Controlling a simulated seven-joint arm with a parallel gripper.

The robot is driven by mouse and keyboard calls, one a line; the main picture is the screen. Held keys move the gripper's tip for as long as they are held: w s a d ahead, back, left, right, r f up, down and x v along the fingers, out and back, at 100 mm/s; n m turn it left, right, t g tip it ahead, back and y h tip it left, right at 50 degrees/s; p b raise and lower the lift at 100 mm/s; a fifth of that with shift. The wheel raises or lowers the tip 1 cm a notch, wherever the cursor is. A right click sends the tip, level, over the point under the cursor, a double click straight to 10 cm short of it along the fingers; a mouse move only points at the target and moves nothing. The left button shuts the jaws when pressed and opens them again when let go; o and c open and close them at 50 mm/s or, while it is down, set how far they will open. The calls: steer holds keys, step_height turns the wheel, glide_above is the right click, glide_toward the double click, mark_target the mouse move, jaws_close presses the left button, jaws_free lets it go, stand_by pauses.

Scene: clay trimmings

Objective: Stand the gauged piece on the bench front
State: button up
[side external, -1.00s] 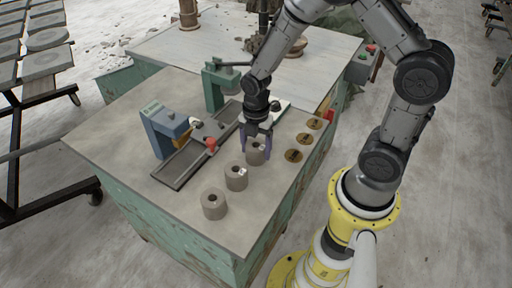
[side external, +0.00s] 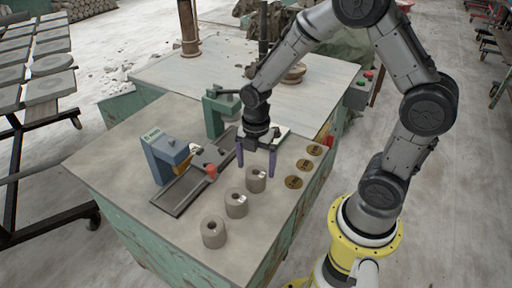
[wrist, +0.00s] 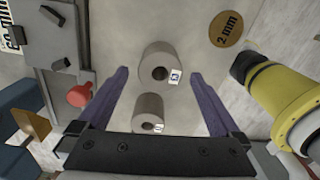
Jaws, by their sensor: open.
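Three grey clay cylinders with a hole in the top stand upright in a row on the bench (side external: 180,225): the near one (side external: 213,232), the middle one (side external: 236,204) and the far one (side external: 256,180). Small white tags show on the middle and far ones. Which one is the gauged piece I cannot tell. My gripper (side external: 256,170) is open and empty, its purple fingers pointing down above and around the far cylinder. In the wrist view two cylinders show, one (wrist: 152,58) ahead between the fingertips and one (wrist: 146,105) closer to the palm.
Brown discs (side external: 294,182) lie along the bench's right edge; one reads 2 mm in the wrist view (wrist: 228,28). Left of the cylinders are a blue gauge stand (side external: 163,150), a dark rail (side external: 183,180) with a red knob (side external: 211,169), and a green stand (side external: 220,110). The near bench corner is clear.

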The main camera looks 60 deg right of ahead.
mark_target(256, 172)
steer(key=s+r+m+t, duration=0.1)
steer(key=s+r+m, duration=0.15)
steer(key=r, duration=0.25)
steer(key=s+a+r+m+t, duration=0.1)
steer(key=r+m, duration=0.2)
steer(key=r, duration=0.3)
steer(key=s+r+m+t, duration=0.1)
steer(key=s+r+m, duration=0.15)
steer(key=r, duration=0.25)
steer(key=s+a+r+m+t, duration=0.1)
steer(key=s+r+m, duration=0.3)
steer(key=s+m, duration=0.4)
steer(key=m+t, duration=0.1)
steer(key=m, duration=0.2)
steer(key=shift+s+t, duration=0.3)
steer(key=shift+s, duration=0.05)
